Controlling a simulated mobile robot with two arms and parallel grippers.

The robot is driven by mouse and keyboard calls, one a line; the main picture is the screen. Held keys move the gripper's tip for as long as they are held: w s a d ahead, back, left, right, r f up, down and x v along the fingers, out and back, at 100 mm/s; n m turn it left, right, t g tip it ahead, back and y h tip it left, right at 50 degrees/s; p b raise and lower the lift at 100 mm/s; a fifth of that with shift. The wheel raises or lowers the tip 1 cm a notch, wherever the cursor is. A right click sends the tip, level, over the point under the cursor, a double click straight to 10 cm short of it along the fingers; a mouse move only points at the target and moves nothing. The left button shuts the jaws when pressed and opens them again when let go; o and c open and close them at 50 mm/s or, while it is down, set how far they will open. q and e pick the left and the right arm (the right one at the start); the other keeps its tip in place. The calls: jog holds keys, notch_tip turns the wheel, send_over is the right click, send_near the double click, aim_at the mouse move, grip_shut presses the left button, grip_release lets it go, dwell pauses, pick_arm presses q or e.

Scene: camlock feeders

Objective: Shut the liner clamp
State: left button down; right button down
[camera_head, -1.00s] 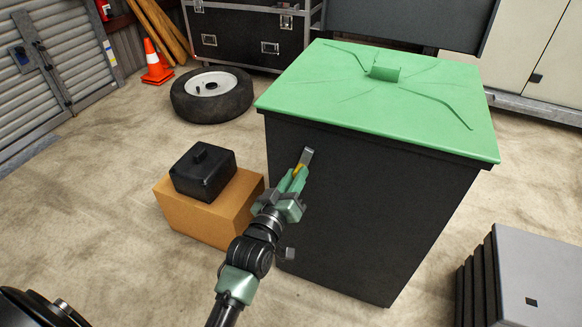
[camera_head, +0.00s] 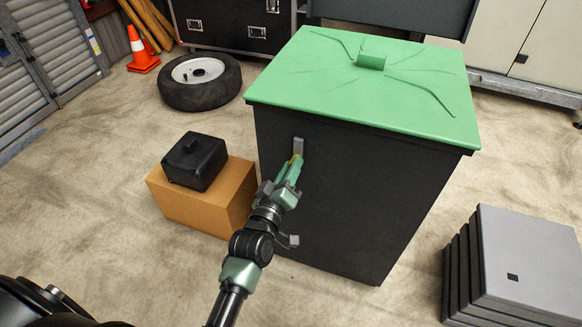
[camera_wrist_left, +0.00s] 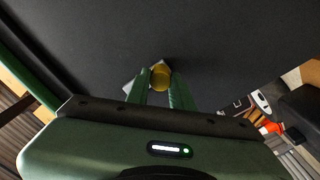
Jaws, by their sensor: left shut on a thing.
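The liner clamp is a small grey lever (camera_head: 299,146) on the near side of a large black bin (camera_head: 345,200) with a green lid (camera_head: 400,95). The lever stands upright against the bin wall, below the lid's edge. My left gripper (camera_head: 294,164) is at the lever's lower part, shut on its yellow end. In the left wrist view the round yellow grip (camera_wrist_left: 160,76) sits between the two green fingers, with a grey plate (camera_wrist_left: 132,84) behind it. The fingers hide part of the lever. My right gripper is not in view.
A cardboard box (camera_head: 220,205) with a black lidded case (camera_head: 195,160) on top stands left of the bin. A tyre (camera_head: 200,85) lies behind it. A stack of grey-topped panels (camera_head: 525,255) is at the lower right. Floor is clear between.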

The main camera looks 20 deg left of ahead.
pick_arm(q)
jog(key=c, duration=1.2)
grip_release()
jog(key=s+p, duration=0.1)
jog(key=s, duration=0.6)
jog(key=shift+s, duration=0.4)
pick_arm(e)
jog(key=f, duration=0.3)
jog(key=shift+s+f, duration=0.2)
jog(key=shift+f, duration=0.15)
pick_arm(q)
jog(key=shift+a, duration=0.1)
